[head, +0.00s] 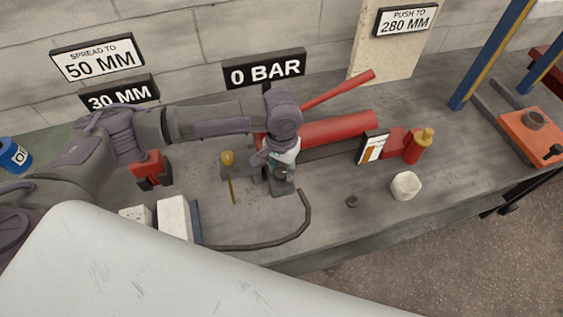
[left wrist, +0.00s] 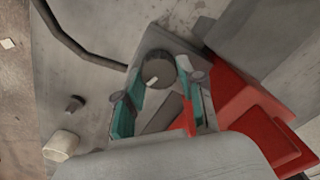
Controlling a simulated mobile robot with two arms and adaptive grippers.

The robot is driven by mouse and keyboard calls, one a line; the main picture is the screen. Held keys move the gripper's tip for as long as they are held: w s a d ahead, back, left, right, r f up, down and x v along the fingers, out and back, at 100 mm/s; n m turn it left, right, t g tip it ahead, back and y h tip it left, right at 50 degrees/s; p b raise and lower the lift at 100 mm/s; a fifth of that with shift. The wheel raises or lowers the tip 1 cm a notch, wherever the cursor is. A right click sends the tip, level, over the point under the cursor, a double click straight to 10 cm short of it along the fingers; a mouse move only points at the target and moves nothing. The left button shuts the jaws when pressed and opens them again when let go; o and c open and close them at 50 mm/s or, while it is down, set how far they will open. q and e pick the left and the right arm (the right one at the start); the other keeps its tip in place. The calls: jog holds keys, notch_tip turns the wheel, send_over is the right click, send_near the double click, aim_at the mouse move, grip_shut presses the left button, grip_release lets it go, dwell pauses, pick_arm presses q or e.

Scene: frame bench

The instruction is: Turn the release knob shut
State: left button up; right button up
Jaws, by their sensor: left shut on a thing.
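The release knob (left wrist: 158,68) is a dark round knob with a white mark, on the grey end block of the red hand pump (head: 345,128). My left gripper (head: 282,172) reaches down over this block. In the head view the gripper and wrist mostly hide the knob. The pump's red lever (head: 338,90) slants up to the right. My right gripper is in neither view.
A black hose (head: 300,222) curves along the bench front. A brass-topped fitting (head: 228,160) stands left of the gripper. A white cup (head: 406,186), a small dark part (head: 351,201) and a red bottle (head: 414,150) are to the right. A "0 BAR" sign (head: 264,69) is behind.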

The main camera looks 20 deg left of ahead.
pick_arm(q)
jog(key=m+p, duration=0.6)
jog(key=p, duration=0.1)
jog(key=shift+d+r, duration=0.15)
jog(key=shift+r, duration=0.15)
jog(key=m+p, duration=0.2)
jog(key=m, duration=0.1)
jog(key=shift+f+m, duration=0.1)
jog(key=shift+m, duration=0.3)
jog(key=m+p, duration=0.1)
jog(key=m, duration=0.2)
jog(key=shift+s+f+m+p, duration=0.1)
jog(key=shift+m+p, duration=0.3)
jog(key=shift+m, duration=0.4)
jog(key=o, duration=1.1)
jog(key=shift+o, duration=0.2)
